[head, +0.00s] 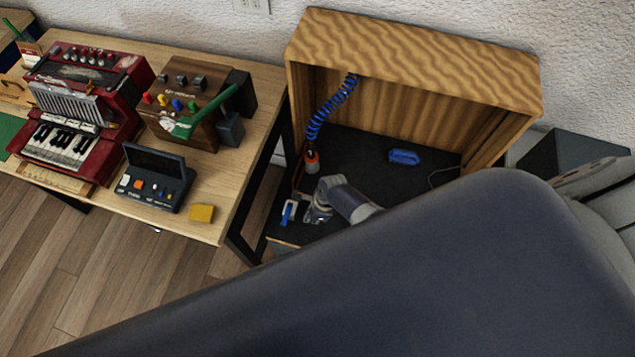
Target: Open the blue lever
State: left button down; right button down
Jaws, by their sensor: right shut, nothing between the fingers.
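A small blue lever (288,212) with a white part stands near the front left corner of the black work surface (365,145) under the wooden hood. My right gripper (314,212) is just to the right of the lever, its fingers shut and empty. Whether the fingertips touch the lever is too small to tell. My right forearm runs from the gripper to the lower right and covers much of the front of the surface. My left gripper does not show.
A blue coiled hose (330,107) with an orange-red end (312,160) hangs behind the gripper. A blue object (404,157) lies farther right. The wooden hood (415,57) encloses the surface. A wooden table (230,190) at left holds a red accordion-like box (80,115) and several devices.

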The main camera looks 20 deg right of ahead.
jog(key=p+v, duration=0.2)
jog(key=v, duration=0.6)
jog(key=shift+r+p, duration=0.35)
jog(key=shift+p, duration=0.05)
jog(key=shift+a, duration=0.15)
